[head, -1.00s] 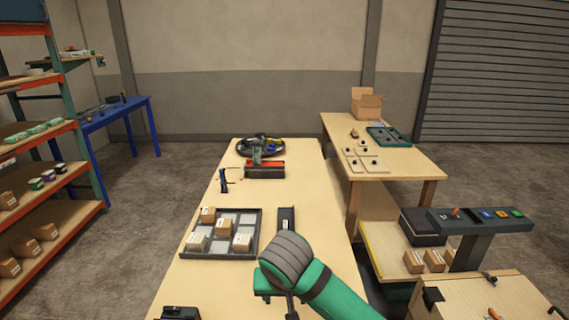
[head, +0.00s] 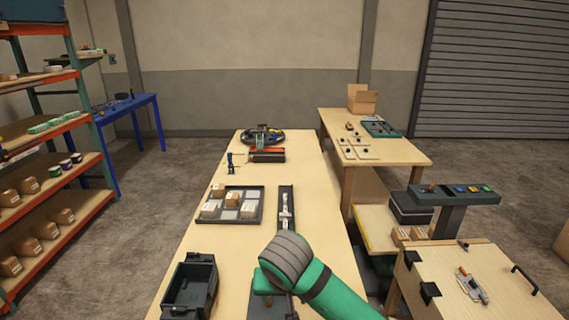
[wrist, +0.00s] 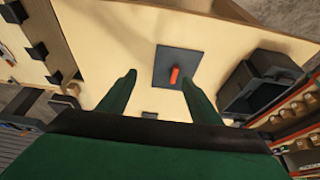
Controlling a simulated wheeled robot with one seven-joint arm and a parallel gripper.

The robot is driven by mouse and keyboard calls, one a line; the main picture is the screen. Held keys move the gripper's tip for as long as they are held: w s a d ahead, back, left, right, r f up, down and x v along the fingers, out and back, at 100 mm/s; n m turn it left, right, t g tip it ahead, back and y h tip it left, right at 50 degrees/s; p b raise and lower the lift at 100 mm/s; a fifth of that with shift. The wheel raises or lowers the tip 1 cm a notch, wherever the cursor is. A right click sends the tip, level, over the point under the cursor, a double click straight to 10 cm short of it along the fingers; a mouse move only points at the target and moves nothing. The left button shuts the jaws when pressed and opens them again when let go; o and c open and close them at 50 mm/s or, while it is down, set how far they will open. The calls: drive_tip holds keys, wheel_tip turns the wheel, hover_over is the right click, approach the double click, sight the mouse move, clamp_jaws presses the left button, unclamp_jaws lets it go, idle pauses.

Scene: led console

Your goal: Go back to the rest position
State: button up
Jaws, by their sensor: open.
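My green arm with a grey band reaches in from the bottom right of the head view over the near part of the long table (head: 215,262). My gripper (wrist: 160,88) shows in the wrist view with its two green fingers apart and nothing between them. It is above the table, over a dark square plate (wrist: 169,62) with an orange-red upright piece (wrist: 174,75). In the head view my arm hides most of the plate and the gripper's fingertips. The console with coloured buttons (head: 455,195) stands at the right, apart from my arm.
A dark bin (head: 190,285) stands on the table left of my arm. Behind it are a divided tray (head: 229,218) with boxes and a narrow dark tray (head: 286,200). A wooden bench (head: 455,290) with black brackets is close on the right. Shelving (head: 45,198) stands left.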

drive_tip(key=a+f+m+t+y, duration=0.15)
drive_tip(key=a+t+y, duration=0.7)
drive_tip(key=a, duration=1.25)
drive_tip(key=s+d+f+m+t+h, duration=0.1)
drive_tip(key=s+d+f+m+h, duration=0.15)
drive_tip(key=s+d+f, duration=0.4)
drive_tip(key=s+d+f+m+t+h, duration=0.2)
drive_tip(key=s+d+f+h, duration=0.2)
drive_tip(key=s+f, duration=0.55)
drive_tip(key=s+d+r+n+h, duration=0.1)
drive_tip(key=s+d+n, duration=0.2)
drive_tip(key=s, duration=0.8)
drive_tip(key=s+d+n+h, duration=0.1)
drive_tip(key=s+d+n, duration=0.2)
drive_tip(key=s+d, duration=0.4)
drive_tip(key=s, duration=0.4)
drive_tip(key=shift+r+g, duration=0.35)
drive_tip(key=shift+d, duration=0.1)
